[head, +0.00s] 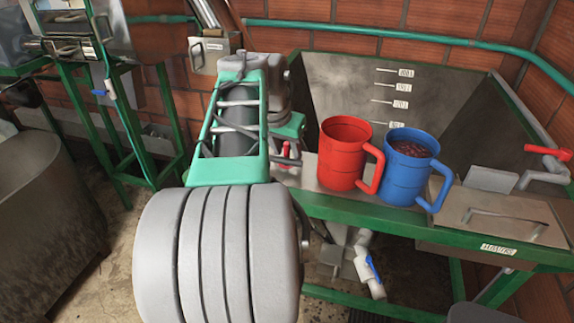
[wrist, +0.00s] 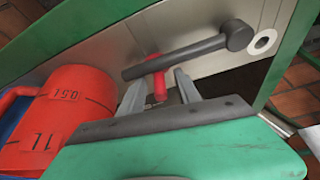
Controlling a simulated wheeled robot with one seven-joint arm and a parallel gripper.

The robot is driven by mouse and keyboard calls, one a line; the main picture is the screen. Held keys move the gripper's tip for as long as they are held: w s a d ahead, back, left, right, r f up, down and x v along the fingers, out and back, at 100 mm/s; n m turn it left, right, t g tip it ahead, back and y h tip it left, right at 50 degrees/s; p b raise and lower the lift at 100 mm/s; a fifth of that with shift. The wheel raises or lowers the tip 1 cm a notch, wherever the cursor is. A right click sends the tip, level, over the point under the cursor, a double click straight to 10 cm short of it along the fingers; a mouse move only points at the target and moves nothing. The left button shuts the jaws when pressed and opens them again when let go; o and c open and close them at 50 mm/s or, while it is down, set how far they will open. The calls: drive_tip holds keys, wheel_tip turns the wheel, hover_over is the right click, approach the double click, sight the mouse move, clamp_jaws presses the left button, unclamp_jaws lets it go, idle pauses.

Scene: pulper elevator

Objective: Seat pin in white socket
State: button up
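The white socket shows in the wrist view as a white ring (wrist: 262,48) with a dark hole, set in the metal panel at upper right. A red handled piece (wrist: 159,84), which looks like the pin, stands between my gripper's fingers. My gripper (wrist: 160,84) is open, with a gap visible on each side of the red piece. In the head view my gripper (head: 288,156) is beside the green-framed ledge, and a bit of red (head: 287,149) shows there. I cannot make out the socket in the head view.
A dark grey hammer-shaped bar (wrist: 190,56) lies across just beyond my fingertips. A red mug (head: 338,158) stands close to the right of my gripper, with a blue mug (head: 404,173) of reddish-brown contents beside it. A metal hopper (head: 345,85) rises behind them.

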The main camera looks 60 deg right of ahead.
drive_tip(key=shift+c, duration=0.3)
clamp_jaws()
idle(1.1)
